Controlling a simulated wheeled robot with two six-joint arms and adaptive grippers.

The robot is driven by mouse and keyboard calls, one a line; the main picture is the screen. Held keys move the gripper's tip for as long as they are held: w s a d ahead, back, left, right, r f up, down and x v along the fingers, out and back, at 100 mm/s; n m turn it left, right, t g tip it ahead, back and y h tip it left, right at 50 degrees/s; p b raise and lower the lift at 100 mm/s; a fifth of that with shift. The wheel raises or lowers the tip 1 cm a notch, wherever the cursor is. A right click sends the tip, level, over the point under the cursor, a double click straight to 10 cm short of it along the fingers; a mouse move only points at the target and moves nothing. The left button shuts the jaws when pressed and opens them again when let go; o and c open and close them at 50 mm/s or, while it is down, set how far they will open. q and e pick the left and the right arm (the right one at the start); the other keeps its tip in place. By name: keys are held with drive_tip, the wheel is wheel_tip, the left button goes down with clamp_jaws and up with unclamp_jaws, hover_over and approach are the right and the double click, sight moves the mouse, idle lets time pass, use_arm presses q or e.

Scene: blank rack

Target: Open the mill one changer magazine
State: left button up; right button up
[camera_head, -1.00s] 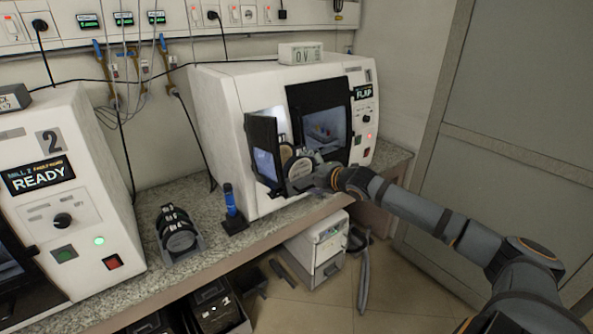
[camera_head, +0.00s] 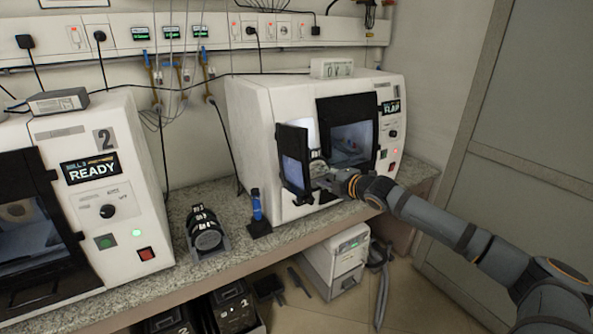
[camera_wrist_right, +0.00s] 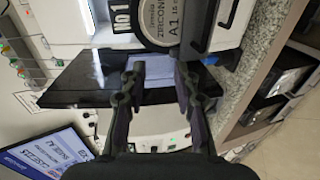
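Mill one (camera_head: 255,125) is the white machine on the right of the bench in the head view. Its display (camera_head: 391,107) reads FLAP and a red light shows below it. A dark flap (camera_head: 294,160) stands swung out at the left of its front, with a round disc holder (camera_head: 318,168) beside it. My right gripper (camera_head: 328,183) is in front of this holder. In the right wrist view the gripper (camera_wrist_right: 160,88) has its fingers apart, near a dark panel (camera_wrist_right: 80,82). A labelled holder, No1 zirconia A1 (camera_wrist_right: 185,22), shows above the fingertips. My left gripper is not in view.
Mill two (camera_head: 125,200), showing READY, stands at the left. A rack of discs (camera_head: 206,236) and a blue tool on a stand (camera_head: 257,207) sit on the bench between the mills. A white unit (camera_head: 337,262) stands below the bench.

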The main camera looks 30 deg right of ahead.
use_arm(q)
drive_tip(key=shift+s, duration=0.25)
use_arm(e)
drive_tip(key=shift+d+f, duration=0.1)
drive_tip(key=shift+d, duration=0.15)
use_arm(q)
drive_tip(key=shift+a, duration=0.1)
use_arm(e)
drive_tip(key=shift+w+d, duration=0.1)
drive_tip(key=shift+d, duration=0.1)
